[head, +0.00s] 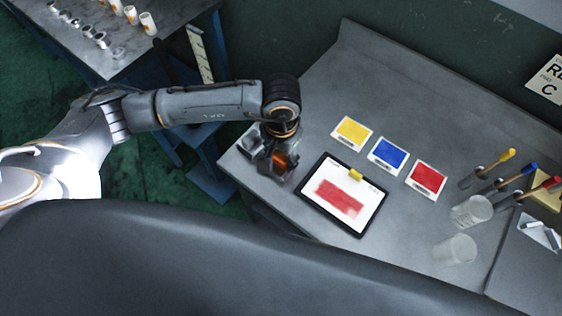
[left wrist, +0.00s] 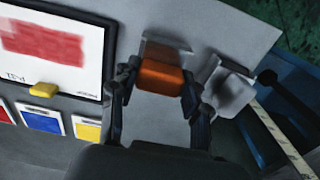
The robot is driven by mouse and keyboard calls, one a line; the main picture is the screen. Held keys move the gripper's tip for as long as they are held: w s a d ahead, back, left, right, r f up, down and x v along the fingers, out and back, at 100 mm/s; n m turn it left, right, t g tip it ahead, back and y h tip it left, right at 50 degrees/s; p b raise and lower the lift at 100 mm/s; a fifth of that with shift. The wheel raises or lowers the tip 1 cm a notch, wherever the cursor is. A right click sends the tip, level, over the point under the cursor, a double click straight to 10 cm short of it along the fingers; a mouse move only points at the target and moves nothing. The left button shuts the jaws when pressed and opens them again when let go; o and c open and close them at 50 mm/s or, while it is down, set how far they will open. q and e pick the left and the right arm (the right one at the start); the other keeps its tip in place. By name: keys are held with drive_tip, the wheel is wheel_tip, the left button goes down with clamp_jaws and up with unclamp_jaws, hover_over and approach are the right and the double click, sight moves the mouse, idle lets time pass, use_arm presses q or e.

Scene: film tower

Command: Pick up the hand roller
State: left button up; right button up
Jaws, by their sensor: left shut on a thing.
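My left gripper (head: 281,160) is at the left end of the grey bench, just left of the black-framed board. It is shut on the hand roller, whose orange part (head: 291,159) shows beside the fingers. In the left wrist view the orange body of the hand roller (left wrist: 160,76) sits between the two fingers of my left gripper (left wrist: 158,95). A grey part shows at its far side. I cannot tell whether it touches the bench. My right gripper is not in view.
The black-framed board (head: 343,195) carries a white sheet with a red patch and a yellow clip. Yellow (head: 353,132), blue (head: 387,156) and red (head: 427,179) cards lie behind it. Clear cups (head: 456,249) and colored-handled tools stand right. A pale grey object (left wrist: 232,92) is beside the gripper.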

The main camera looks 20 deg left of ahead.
use_arm(q)
drive_tip(key=shift+r, duration=0.5)
drive_tip(key=s+d+r+b, duration=0.6)
drive_tip(key=s+d+r, duration=0.2)
drive_tip(key=s+r, duration=0.3)
drive_tip(key=shift+s+d+r, duration=0.15)
drive_tip(key=shift+r, duration=0.35)
drive_tip(key=o, duration=0.7)
drive_tip(key=shift+c, duration=0.2)
drive_tip(key=c, duration=0.3)
